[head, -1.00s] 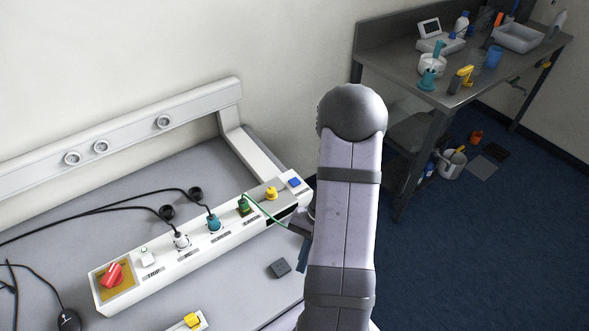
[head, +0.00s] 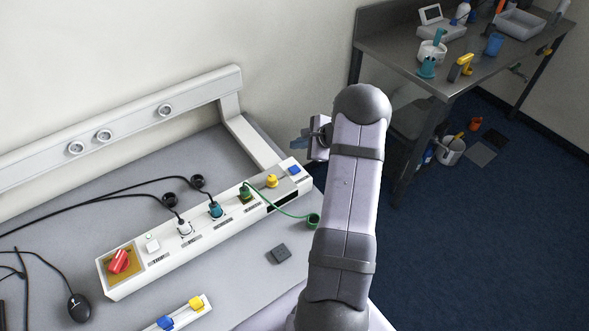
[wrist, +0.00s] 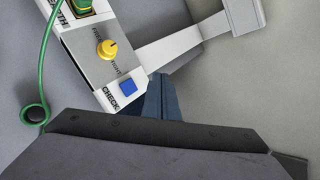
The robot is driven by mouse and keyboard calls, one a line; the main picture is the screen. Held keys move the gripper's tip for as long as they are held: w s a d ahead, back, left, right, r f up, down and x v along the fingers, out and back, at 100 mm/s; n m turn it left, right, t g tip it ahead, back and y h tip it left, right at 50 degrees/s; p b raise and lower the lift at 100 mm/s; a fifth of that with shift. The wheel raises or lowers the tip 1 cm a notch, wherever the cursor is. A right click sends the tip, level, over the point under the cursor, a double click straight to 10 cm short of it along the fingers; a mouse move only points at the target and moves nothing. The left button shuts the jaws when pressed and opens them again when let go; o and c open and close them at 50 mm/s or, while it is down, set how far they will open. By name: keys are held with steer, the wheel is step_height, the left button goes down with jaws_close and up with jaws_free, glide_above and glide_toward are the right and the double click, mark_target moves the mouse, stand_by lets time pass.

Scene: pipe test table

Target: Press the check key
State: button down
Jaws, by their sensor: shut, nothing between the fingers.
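The check key is a blue square button (head: 295,170) at the right end of the long white panel (head: 215,235). In the wrist view the blue key (wrist: 128,87) sits beside the printed word CHECK and is uncovered. My gripper (head: 298,144) is at the upper left of my arm, above and behind the key end of the panel in the head view. In the wrist view its blue-grey fingertips (wrist: 161,86) are closed together and empty, just right of the key. I cannot tell their height above it.
A yellow knob (head: 271,181) and a green plug (head: 246,192) sit near the key. The plug's green lead ends in a green ring (head: 313,220) right of the panel. A white rail frame (head: 232,95) rises behind. A dark block (head: 279,253) lies in front.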

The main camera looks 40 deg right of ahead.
steer(key=shift+m, duration=0.3)
steer(key=shift+f, duration=0.1)
steer(key=b, duration=0.5)
glide_above(297, 171)
step_height(297, 171, down, 7)
steer(key=shift+f, duration=0.2)
steer(key=shift+f+b, duration=0.5)
steer(key=shift+f, duration=0.15)
steer(key=shift+s+f+b, duration=0.1)
steer(key=shift+f+b, duration=0.75)
steer(key=shift+b, duration=0.4)
stand_by(2.5)
steer(key=shift+r, duration=0.1)
steer(key=shift+r+p, duration=0.4)
steer(key=shift+r, duration=0.35)
steer(key=shift+r, duration=0.1)
steer(key=shift+r+p, duration=1.5)
steer(key=shift+r, duration=0.95)
